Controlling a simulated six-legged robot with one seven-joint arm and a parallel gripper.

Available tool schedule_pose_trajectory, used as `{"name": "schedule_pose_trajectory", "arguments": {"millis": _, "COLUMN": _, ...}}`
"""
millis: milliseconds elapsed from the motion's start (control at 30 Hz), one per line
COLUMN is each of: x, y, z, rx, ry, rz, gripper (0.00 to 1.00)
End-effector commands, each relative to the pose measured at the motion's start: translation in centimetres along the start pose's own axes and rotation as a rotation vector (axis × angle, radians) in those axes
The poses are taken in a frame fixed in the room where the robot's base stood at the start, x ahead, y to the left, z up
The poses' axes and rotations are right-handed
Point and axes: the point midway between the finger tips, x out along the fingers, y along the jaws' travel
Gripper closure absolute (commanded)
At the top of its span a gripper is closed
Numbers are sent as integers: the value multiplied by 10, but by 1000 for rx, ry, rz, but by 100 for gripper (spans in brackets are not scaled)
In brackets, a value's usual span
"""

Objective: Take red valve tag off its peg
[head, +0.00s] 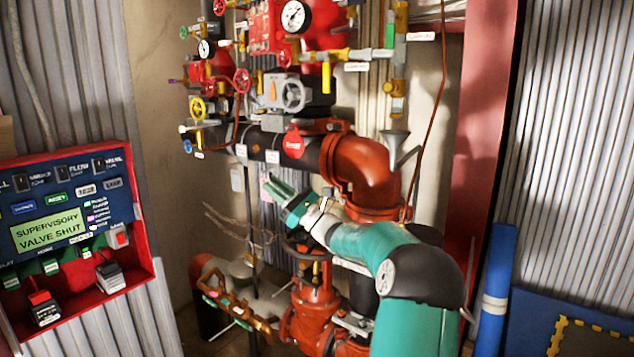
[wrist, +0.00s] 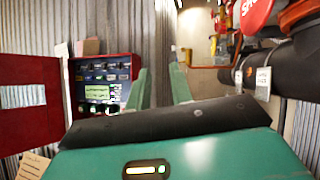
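The red valve tag (head: 293,143) is a round red disc with white lettering. It hangs in front of the dark horizontal pipe, just left of the orange elbow, in the head view. Its peg cannot be made out. Part of the tag (wrist: 256,12) also shows at the top right of the wrist view, cut off by the frame edge. My gripper (head: 272,187) is below and a little left of the tag, apart from it, pointing left. In the wrist view its two green fingers (wrist: 160,82) stand apart with nothing between them.
The dark pipe (head: 256,143) carries white paper tags (head: 272,157). Gauges and coloured handles crowd the space above. An orange valve (head: 313,310) stands below my arm. A red-framed control panel (head: 66,226) is at left. The corrugated wall (wrist: 210,83) lies beyond my fingers.

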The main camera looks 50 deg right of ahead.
Motion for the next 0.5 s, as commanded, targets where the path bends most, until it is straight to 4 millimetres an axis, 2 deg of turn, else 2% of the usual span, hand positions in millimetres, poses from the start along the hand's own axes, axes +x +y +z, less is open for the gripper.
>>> {"name": "schedule_pose_trajectory", "arguments": {"millis": 33, "x": -19, "y": -26, "z": 7, "rx": 16, "ry": -46, "rz": -63, "gripper": 78}}
{"name": "schedule_pose_trajectory", "arguments": {"millis": 100, "x": -38, "y": -53, "z": 17, "rx": 34, "ry": -104, "rz": -129, "gripper": 78}}
{"name": "schedule_pose_trajectory", "arguments": {"millis": 200, "x": -58, "y": -78, "z": 26, "rx": 49, "ry": -160, "rz": -191, "gripper": 78}}
{"name": "schedule_pose_trajectory", "arguments": {"millis": 333, "x": -69, "y": -90, "z": 32, "rx": 57, "ry": -190, "rz": -223, "gripper": 78}}
{"name": "schedule_pose_trajectory", "arguments": {"millis": 500, "x": -63, "y": -91, "z": 33, "rx": 57, "ry": -192, "rz": -222, "gripper": 78}}
